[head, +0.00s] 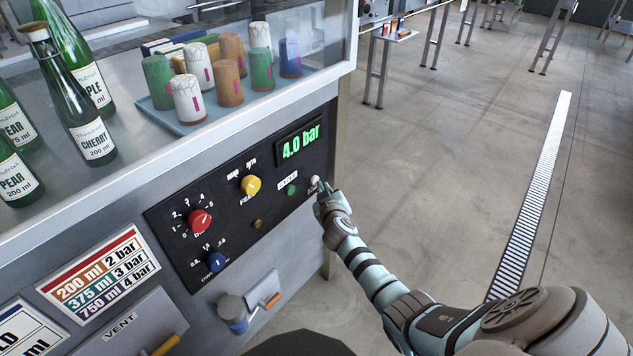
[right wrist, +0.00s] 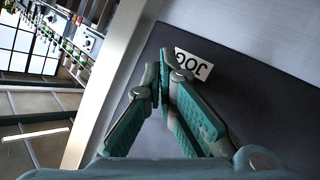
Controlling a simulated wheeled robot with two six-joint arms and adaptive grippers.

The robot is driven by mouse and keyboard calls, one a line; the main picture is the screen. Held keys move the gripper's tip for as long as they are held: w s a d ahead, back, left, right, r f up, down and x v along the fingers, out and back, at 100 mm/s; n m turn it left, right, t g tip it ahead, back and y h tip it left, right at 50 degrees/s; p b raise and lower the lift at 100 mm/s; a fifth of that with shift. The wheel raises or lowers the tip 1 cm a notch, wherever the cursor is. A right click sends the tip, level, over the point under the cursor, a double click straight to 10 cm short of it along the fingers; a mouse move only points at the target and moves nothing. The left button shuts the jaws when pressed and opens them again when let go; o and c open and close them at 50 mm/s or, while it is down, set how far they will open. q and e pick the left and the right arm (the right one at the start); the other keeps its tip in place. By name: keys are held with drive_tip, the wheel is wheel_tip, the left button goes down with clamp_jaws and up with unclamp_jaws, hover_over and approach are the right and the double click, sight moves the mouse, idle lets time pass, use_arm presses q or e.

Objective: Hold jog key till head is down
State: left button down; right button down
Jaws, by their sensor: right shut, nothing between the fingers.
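The dark control panel (head: 250,215) is on the front of the machine. The jog key (head: 315,181) is a small pale button at its right end, mostly covered by my right gripper (head: 322,196). My right gripper is shut and empty, its tips at the key; I cannot tell whether the key is pressed in. In the right wrist view the closed fingertips (right wrist: 160,72) lie beside the white JOG label (right wrist: 192,66), and they hide the key. The capsuling head cannot be made out. My left gripper is not in view.
The panel also holds a green 4.0 bar display (head: 301,142), a red knob (head: 199,221), a yellow knob (head: 250,185) and a blue knob (head: 216,261). Green bottles (head: 83,110) and a tray (head: 215,110) of foil capsules stand above. Open floor lies right.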

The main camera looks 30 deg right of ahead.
drive_tip(key=shift+w+a+b, duration=0.15)
drive_tip(key=shift+w+b, duration=0.2)
drive_tip(key=shift+w, duration=0.15)
idle(0.5)
drive_tip(key=shift+s, duration=0.1)
idle(2.4)
drive_tip(key=shift+s+d+p, duration=0.3)
drive_tip(key=shift+s+p, duration=0.1)
drive_tip(key=shift+s, duration=0.4)
drive_tip(key=s, duration=0.2)
drive_tip(key=s+d+p, duration=0.1)
drive_tip(key=s, duration=0.1)
drive_tip(key=shift+s+d+p, duration=0.2)
drive_tip(key=shift+s+p, duration=0.1)
drive_tip(key=shift+s, duration=0.1)
idle(1.1)
